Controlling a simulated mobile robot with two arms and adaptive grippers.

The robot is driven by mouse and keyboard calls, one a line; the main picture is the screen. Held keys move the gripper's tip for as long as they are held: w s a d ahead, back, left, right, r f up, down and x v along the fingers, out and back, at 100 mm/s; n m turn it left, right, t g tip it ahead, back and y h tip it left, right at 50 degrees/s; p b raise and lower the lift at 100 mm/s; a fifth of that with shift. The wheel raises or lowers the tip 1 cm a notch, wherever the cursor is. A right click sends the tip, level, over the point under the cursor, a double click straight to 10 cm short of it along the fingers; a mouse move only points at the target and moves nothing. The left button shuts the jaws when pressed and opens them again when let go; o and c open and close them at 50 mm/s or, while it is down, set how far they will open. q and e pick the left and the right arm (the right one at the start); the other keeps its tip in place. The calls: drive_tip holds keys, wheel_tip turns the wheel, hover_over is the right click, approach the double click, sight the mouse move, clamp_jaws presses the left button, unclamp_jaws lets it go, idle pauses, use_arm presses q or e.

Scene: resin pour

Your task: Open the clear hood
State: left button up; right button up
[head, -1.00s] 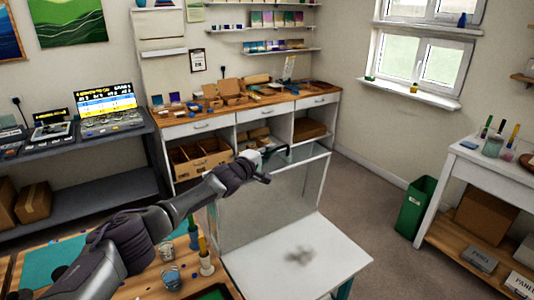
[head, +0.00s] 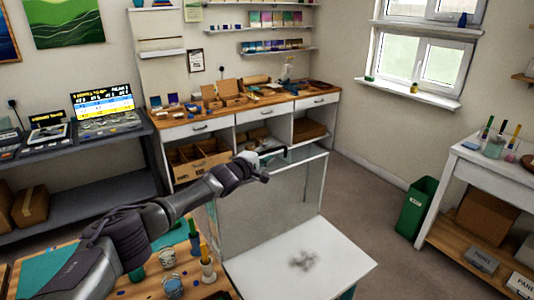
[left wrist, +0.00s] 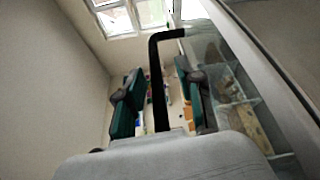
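The clear hood (head: 262,215) has see-through panels and pale edges. It stands up from the white base (head: 310,262), whose near top is uncovered and bears a grey smudge. My left gripper (head: 268,163) is at the hood's upper edge, by its dark handle. In the left wrist view the black handle (left wrist: 157,85) runs between the two green-padded fingers (left wrist: 158,100). Gaps show on both sides of it, so the fingers look open around it. A clear panel of the hood (left wrist: 235,85) shows to the right there. My right gripper is not in view.
A wooden bench (head: 165,272) with cups and bottles lies under my left arm. A drawer counter (head: 215,125) stands behind the hood.

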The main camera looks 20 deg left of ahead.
use_arm(q)
drive_tip(key=shift+s+a+f, duration=0.1)
drive_tip(key=shift+s+f, duration=0.05)
drive_tip(key=shift+s, duration=0.35)
drive_tip(key=v, duration=1.1)
drive_tip(key=shift+a+r, duration=0.1)
drive_tip(key=shift+r, duration=0.15)
